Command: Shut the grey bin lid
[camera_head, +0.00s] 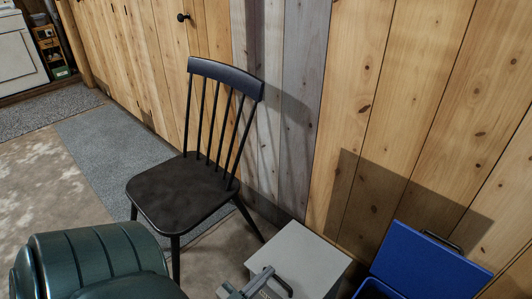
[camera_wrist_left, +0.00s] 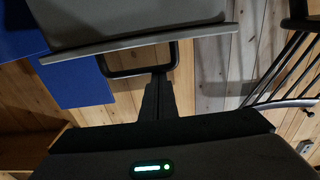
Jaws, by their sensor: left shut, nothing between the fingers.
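The grey bin's lid (camera_head: 305,252) lies roughly level at the bottom centre of the head view, against the plank wall side. Its black handle (camera_head: 284,286) is at its near edge. The lid (camera_wrist_left: 125,20) also fills the top of the left wrist view, with the handle loop (camera_wrist_left: 138,70) below its edge. I cannot tell whether it is fully down; the bin's body is mostly out of frame. My left gripper (camera_head: 266,274) is shut and empty at the handle. Its fingertips (camera_wrist_left: 160,80) overlap the handle in the wrist view; contact is unclear. My right gripper is not seen.
A blue bin stands right of the grey one, its blue lid (camera_head: 428,262) raised toward the wall. A black spindle-back chair (camera_head: 185,192) stands left of the grey bin. A dark green ridged seat-like form (camera_head: 90,262) fills the lower left. Floor beyond the chair is open.

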